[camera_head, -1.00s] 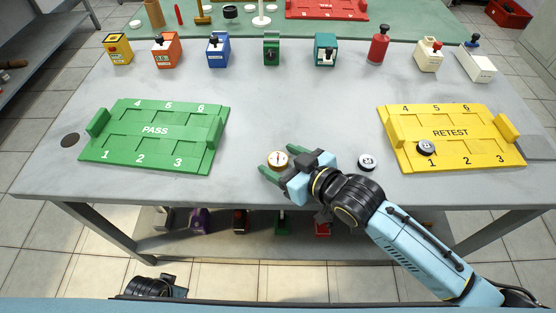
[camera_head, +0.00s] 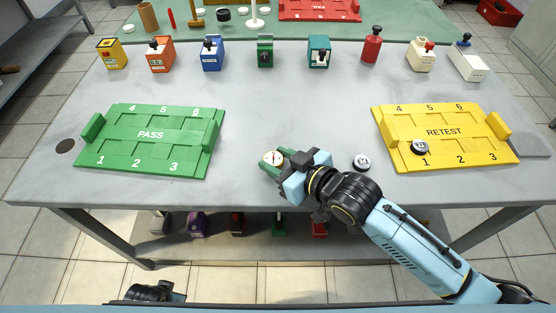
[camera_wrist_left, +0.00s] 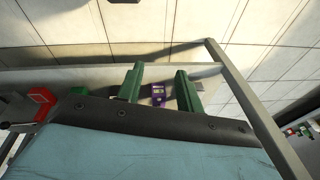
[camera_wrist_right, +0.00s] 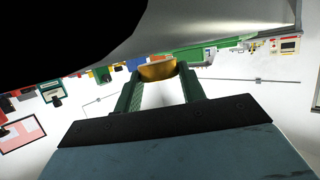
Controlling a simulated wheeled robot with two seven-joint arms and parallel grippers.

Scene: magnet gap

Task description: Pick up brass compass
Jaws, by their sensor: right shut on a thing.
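The brass compass (camera_head: 271,158) has a white round face and a brass rim. It is between the fingertips of my right gripper (camera_head: 277,162) near the table's front edge, left of the right arm. In the right wrist view the green fingers close on the compass's brass side (camera_wrist_right: 157,70). Whether it is clear of the table top is hard to tell. My left gripper (camera_wrist_left: 157,84) shows in its wrist view with two green fingers apart and nothing between them; it is low, in front of the table.
The green PASS tray (camera_head: 152,139) is at left and the yellow RETEST tray (camera_head: 446,137) at right, with a dark round compass (camera_head: 419,147) on it. Several devices line the back. The table middle is clear.

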